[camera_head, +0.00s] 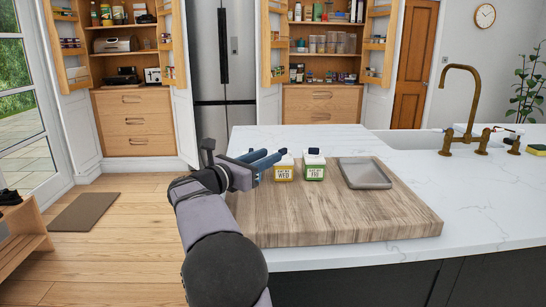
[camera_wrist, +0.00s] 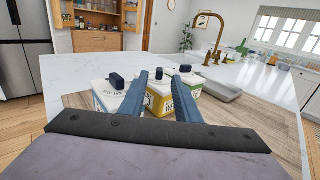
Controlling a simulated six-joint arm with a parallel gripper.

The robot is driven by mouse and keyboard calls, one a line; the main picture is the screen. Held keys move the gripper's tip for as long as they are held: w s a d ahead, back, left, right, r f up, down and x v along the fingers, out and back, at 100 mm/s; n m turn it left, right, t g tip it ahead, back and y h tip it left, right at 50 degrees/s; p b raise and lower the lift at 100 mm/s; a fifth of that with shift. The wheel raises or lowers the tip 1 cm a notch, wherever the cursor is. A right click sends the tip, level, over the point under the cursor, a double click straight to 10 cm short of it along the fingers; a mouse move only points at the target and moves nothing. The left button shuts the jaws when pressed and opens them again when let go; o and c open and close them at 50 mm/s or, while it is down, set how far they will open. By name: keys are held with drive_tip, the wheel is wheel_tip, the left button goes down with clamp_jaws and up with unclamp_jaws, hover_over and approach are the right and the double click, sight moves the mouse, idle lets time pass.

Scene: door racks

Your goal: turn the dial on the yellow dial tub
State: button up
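The yellow dial tub (camera_head: 284,168) stands upright on the wooden board, marked WED. In the wrist view, the yellow tub (camera_wrist: 158,102) shows between my fingers, its dark dial (camera_wrist: 158,73) between the fingertips in the picture. My gripper (camera_head: 274,157) is open and empty, its blue fingers just left of the yellow tub in the head view. I cannot tell whether the fingertips reach or touch the dial. A green dial tub (camera_head: 314,168), marked FRI, stands just right of the yellow one.
A grey tray (camera_head: 364,173) lies right of the green tub. The board's (camera_head: 340,218) front is clear. A brass tap (camera_head: 462,110) stands beyond.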

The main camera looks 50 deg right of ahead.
drive_tip(key=shift+a, duration=1.25)
